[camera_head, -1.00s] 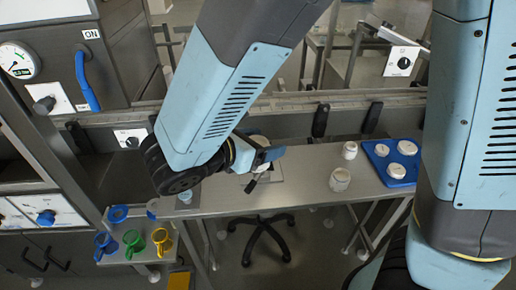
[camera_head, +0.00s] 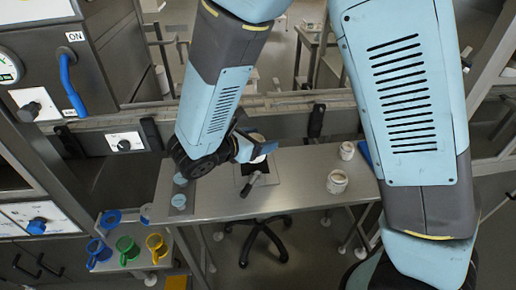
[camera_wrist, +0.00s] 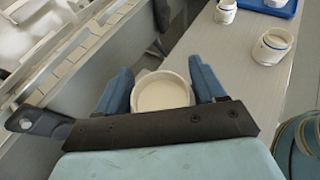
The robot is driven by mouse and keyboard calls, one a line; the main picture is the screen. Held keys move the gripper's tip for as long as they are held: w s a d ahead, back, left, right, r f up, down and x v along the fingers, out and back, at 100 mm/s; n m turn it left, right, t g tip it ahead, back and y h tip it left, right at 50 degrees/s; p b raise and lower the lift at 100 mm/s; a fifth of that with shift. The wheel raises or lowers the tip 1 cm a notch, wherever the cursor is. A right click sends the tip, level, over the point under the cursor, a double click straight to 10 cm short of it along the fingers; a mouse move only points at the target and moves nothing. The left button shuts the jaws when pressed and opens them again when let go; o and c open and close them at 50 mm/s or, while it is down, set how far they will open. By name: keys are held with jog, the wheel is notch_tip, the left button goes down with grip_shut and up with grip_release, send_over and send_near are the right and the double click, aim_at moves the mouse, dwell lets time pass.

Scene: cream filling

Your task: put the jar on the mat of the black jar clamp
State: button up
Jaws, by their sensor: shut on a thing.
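My gripper (camera_head: 262,150) is shut on a white jar (camera_wrist: 161,92). In the wrist view, the jar sits upright between the two blue fingers, with its round top facing the camera. In the head view, only a pale part of the jar (camera_head: 255,138) shows behind my gripper. The black jar clamp (camera_head: 252,184) is on the steel table, just below my gripper in the picture. Its dark handle points toward the table's front edge. My gripper hides part of the clamp, and its mat cannot be made out clearly. The jar appears held above the table.
Two other white jars, one farther back (camera_head: 347,150) and one nearer (camera_head: 337,182), stand on the table (camera_head: 296,190) to the right. A blue tray (camera_head: 365,152) is mostly hidden by my arm. Blue, green and yellow cups (camera_head: 127,246) stand on a lower shelf at left.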

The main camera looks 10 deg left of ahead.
jog(key=shift+w+f, duration=0.7)
jog(key=shift+f, duration=1.75)
jog(key=o, duration=1.1)
jog(key=shift+o, duration=0.2)
jog(key=v, duration=1.2)
jog(key=shift+a, duration=0.1)
